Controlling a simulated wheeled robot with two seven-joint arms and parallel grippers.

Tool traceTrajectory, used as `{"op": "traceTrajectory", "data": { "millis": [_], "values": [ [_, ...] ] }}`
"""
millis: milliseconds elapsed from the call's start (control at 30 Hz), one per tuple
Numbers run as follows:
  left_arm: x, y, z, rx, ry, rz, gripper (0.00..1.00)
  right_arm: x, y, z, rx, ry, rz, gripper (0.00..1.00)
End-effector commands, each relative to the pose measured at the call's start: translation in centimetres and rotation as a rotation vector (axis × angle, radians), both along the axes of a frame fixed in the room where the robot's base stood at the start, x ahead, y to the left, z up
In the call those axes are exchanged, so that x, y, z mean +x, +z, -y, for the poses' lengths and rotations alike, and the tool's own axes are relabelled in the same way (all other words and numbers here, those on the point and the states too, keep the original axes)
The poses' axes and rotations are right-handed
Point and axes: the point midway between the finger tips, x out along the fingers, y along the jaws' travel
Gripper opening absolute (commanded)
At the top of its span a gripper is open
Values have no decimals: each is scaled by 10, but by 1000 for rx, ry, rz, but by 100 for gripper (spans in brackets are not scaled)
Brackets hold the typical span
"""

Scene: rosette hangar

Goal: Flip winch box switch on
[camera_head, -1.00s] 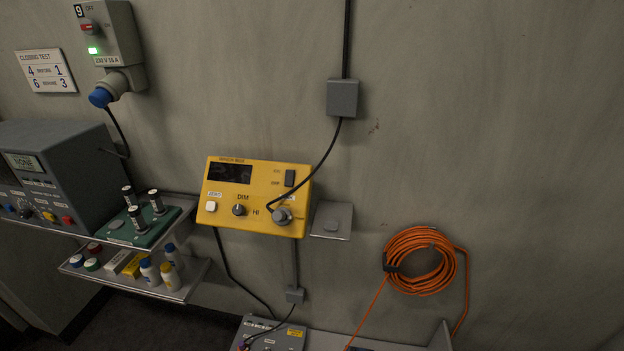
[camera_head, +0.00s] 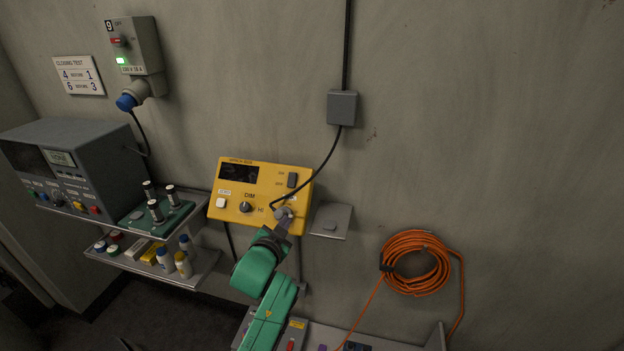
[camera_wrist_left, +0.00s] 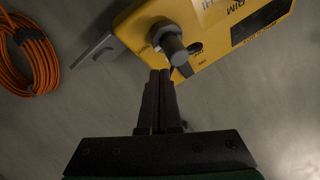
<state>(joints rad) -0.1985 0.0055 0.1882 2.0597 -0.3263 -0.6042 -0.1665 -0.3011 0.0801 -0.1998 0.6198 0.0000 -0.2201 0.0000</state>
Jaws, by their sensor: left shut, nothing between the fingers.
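The yellow box (camera_head: 262,191), which I take to be the winch box, is on the wall, with a dark display, a white button and a DIM/HI knob (camera_head: 246,207). My left gripper (camera_head: 285,217) is shut and empty in front of the box's lower right corner, below the switch. In the left wrist view its fingertips (camera_wrist_left: 160,74) are close to the connector; contact is unclear. My right gripper is out of view.
A small grey shelf (camera_head: 331,220) juts out right of the box. An orange cable coil (camera_head: 415,265) hangs farther right. A grey instrument (camera_head: 75,160) and shelves with bottles stand left. A wall socket box (camera_head: 134,45) shows a green light.

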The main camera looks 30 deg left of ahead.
Motion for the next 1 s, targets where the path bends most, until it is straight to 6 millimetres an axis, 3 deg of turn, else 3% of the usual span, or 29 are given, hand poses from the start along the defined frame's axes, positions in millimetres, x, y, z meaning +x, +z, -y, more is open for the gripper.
{"op": "traceTrajectory", "data": {
  "millis": [33,200,367,733,1000],
  "values": [
    [5,19,-9,38,11,55,0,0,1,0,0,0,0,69],
    [24,69,-35,226,20,264,0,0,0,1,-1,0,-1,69],
    [29,94,-42,332,18,365,0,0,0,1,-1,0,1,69],
    [31,93,-42,340,16,372,0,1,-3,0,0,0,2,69],
    [55,71,-51,340,15,374,0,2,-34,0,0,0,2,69]
  ]
}}
